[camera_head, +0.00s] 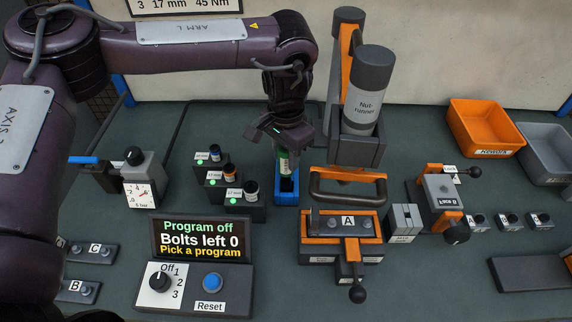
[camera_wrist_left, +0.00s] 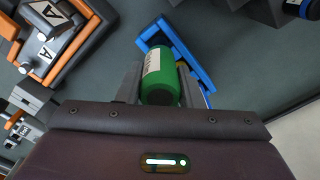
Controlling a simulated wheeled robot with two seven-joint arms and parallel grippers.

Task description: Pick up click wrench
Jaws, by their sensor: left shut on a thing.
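The click wrench, with a green grip (camera_head: 285,164) and a white label, stands upright at the blue holder (camera_head: 286,199). Its dark lower end shows within the holder's outline; I cannot tell how deep it sits. My left gripper (camera_head: 288,147) points down from above and is shut on the wrench. In the left wrist view the green grip (camera_wrist_left: 160,78) lies between the two fingers, with the blue holder (camera_wrist_left: 197,62) beyond it. The fingers partly hide the wrench. My right gripper is not in view.
The nutrunner (camera_head: 364,95) stands close right of the wrench. Sockets (camera_head: 251,190) on a stepped block stand close left. A clamp fixture (camera_head: 341,226) and a control panel (camera_head: 195,290) are in front. An orange bin (camera_head: 484,125) is at the back right.

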